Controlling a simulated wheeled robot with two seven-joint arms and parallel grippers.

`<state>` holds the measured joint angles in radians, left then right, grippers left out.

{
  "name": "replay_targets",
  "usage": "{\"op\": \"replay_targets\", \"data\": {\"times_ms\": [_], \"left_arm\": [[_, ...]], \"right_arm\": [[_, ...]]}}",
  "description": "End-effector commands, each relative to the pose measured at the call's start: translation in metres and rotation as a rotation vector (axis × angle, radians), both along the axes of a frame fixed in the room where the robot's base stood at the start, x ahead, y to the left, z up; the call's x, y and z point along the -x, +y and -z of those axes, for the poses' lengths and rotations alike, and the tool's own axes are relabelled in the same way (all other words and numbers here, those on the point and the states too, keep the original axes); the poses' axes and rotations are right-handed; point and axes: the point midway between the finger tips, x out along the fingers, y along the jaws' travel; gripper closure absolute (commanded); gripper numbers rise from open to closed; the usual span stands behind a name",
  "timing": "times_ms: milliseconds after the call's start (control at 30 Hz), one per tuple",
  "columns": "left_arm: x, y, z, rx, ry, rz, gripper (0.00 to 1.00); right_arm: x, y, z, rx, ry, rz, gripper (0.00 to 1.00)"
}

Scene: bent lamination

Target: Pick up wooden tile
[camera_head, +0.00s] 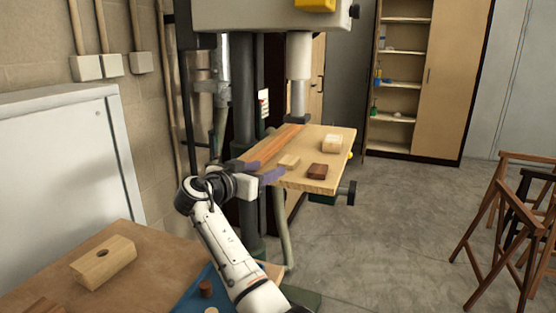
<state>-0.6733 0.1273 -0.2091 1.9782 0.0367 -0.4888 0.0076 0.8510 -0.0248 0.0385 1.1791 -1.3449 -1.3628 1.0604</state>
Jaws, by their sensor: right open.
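Three small wooden pieces lie on the wooden board (305,184) of the drill press table: a small light tile (289,161), a dark brown tile (318,171) and a larger pale block (333,143) behind them. I cannot tell which one is the wooden tile meant. My right gripper (262,170) is at the board's left front edge, with its purple-tipped fingers spread apart and nothing visible between them. The light tile is just to the right of the fingers, apart from them. My left gripper is not in view.
A drill press column and spindle (298,90) stand over the board. A reddish strip (280,145) lies along the board's left side. A wooden bench (150,250) at lower left holds a block with a hole (103,262). Open floor lies right, before wooden trestles (500,230).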

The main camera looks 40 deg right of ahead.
Motion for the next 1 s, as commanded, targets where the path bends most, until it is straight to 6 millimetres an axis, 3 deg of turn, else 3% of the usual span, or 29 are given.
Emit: {"op": "replay_targets", "data": {"times_ms": [200, 433, 700, 1000], "left_arm": [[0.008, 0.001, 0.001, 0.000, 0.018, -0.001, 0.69], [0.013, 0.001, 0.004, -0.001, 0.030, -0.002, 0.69], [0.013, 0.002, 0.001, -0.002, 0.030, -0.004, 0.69], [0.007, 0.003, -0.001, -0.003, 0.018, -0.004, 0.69]], "right_arm": [[-0.008, -0.033, 0.004, 0.002, 0.002, 0.003, 0.48], [-0.014, -0.051, 0.007, -0.001, 0.002, 0.002, 0.48], [-0.024, -0.087, 0.013, 0.000, 0.002, 0.002, 0.48], [-0.026, -0.093, 0.015, -0.002, 0.000, 0.000, 0.48]]}}
